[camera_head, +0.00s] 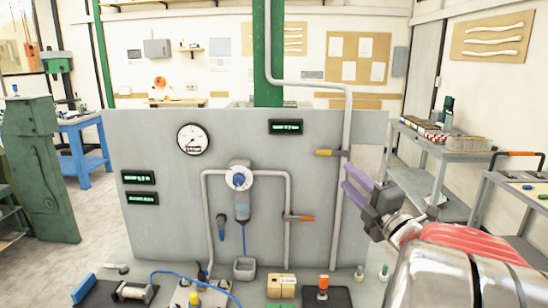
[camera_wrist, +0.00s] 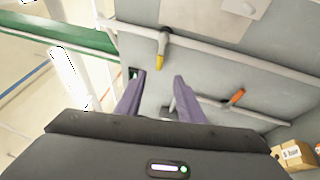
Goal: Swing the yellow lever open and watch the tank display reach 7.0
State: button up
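The yellow lever (camera_head: 330,153) sticks out level to the left from a vertical pipe on the right of the grey panel. In the wrist view the yellow lever (camera_wrist: 161,60) lies just beyond the fingertips. My gripper (camera_head: 347,177) is a little below and right of the lever, apart from it. Its purple fingers are spread with nothing between them, as the wrist view of my gripper (camera_wrist: 160,76) shows. A dark display with green digits (camera_head: 286,127) is at the panel's upper right. I cannot tell which display is the tank's, and the digits are too small to read.
An orange lever (camera_head: 300,218) sits on a lower pipe, left of my gripper. A round gauge (camera_head: 194,139) and two more displays (camera_head: 139,177) are on the panel's left. The bench below holds a wooden box (camera_head: 281,282) and small fittings. A shelf cart (camera_head: 440,150) stands at right.

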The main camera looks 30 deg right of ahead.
aim_at(326, 155)
jog(key=x, duration=1.1)
jog(key=shift+w+r, duration=0.1)
jog(key=shift+w, duration=0.15)
jog(key=shift+c, duration=0.3)
grip_shut()
